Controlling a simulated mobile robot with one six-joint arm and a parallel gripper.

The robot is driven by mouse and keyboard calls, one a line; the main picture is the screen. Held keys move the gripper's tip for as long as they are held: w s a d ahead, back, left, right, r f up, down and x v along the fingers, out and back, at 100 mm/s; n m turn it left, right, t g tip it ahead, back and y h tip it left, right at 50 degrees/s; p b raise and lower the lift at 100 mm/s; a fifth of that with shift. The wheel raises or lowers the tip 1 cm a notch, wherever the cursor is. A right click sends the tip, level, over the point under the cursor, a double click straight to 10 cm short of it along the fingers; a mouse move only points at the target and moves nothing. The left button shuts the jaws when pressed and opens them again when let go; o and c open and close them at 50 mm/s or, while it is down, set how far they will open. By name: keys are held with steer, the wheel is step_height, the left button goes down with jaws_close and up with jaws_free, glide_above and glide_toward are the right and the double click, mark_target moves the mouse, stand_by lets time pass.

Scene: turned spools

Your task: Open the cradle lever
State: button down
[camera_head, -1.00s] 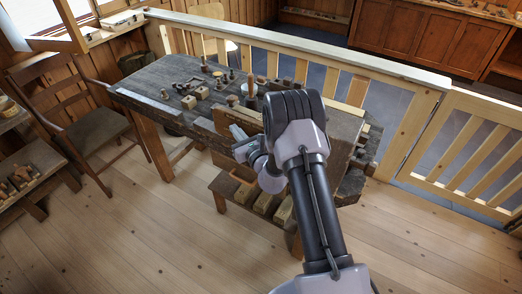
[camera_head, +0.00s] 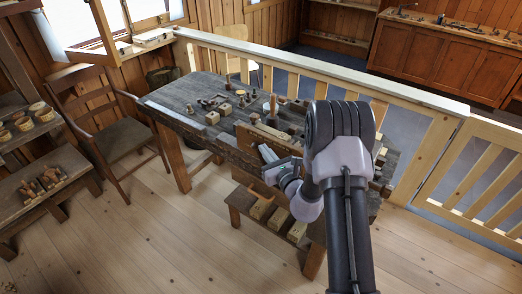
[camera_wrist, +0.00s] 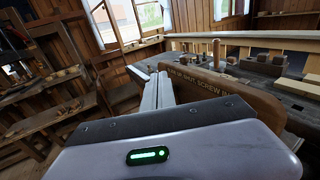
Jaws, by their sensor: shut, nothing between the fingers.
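My gripper (camera_head: 267,153) is at the front edge of the dark wooden workbench (camera_head: 180,95), in front of an upright board, in the head view. In the wrist view its long grey fingers (camera_wrist: 152,80) are together, with nothing between them. I cannot tell which part is the cradle lever; my arm and gripper hide part of the bench.
Small turned pieces and blocks (camera_head: 225,108) lie on the bench top. A low shelf with wooden blocks (camera_head: 262,207) is below its front. A chair (camera_head: 122,140) stands to the left, and a wooden railing (camera_head: 300,62) runs behind. The floor in front is clear.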

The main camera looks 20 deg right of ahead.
steer(key=s, duration=0.1)
steer(key=s+r, duration=0.2)
steer(key=shift+s+d+r, duration=0.15)
steer(key=shift+s+r, duration=0.1)
steer(key=shift+s, duration=0.05)
